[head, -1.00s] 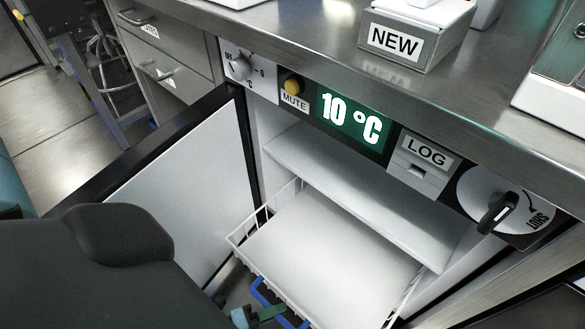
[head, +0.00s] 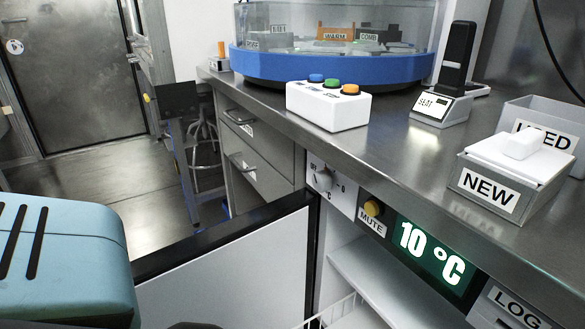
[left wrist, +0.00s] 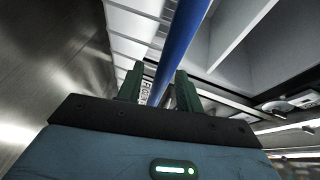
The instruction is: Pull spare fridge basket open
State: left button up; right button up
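The fridge basket (head: 337,311) shows in the head view only as a bit of white wire rim at the bottom edge. The rest of it is below the picture. In the left wrist view a blue bar (left wrist: 182,40), the basket's handle, runs down between the two green fingers of my left gripper (left wrist: 158,78). The fingers stand apart, with a gap beside the bar, nearer the right finger. I cannot tell whether they touch it. My left gripper is outside the head view, and my right gripper shows in neither view.
The fridge door (head: 225,275) stands open to the left of the fridge opening, below the steel counter (head: 400,150). A white shelf (head: 385,280) lies inside. The NEW box (head: 490,190) and a white button box (head: 328,106) stand on the counter. Floor (head: 150,205) is clear at left.

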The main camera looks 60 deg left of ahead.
pick_arm(q)
jog(key=p+v, duration=0.1)
jog(key=v, duration=0.7)
jog(key=shift+w, duration=0.15)
dwell(0.4)
jog(key=shift+r, duration=0.1)
